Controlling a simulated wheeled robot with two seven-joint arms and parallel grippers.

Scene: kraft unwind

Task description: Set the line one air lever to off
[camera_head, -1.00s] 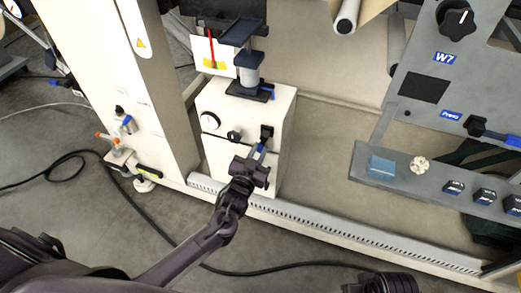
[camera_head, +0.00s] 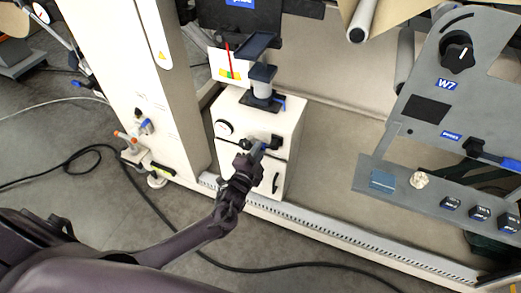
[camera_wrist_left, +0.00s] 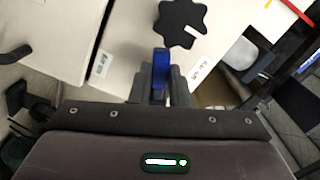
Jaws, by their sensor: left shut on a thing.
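The blue lever (camera_head: 258,147) is on the front of a white cabinet (camera_head: 228,106), on a black mount (camera_head: 276,141). It points left and slightly down from that mount. My left gripper (camera_head: 251,157) is shut on it, and the gripper hides its free end. In the left wrist view the blue lever (camera_wrist_left: 161,62) stands between the two grey fingers (camera_wrist_left: 160,85). Any lettering by the lever is too small to read. My right gripper is out of view.
A black knob (camera_wrist_left: 180,22) is close to the fingers. A slotted rail (camera_head: 340,237) runs along the floor, and a cable lies in front. A shelf (camera_head: 400,194) stands right.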

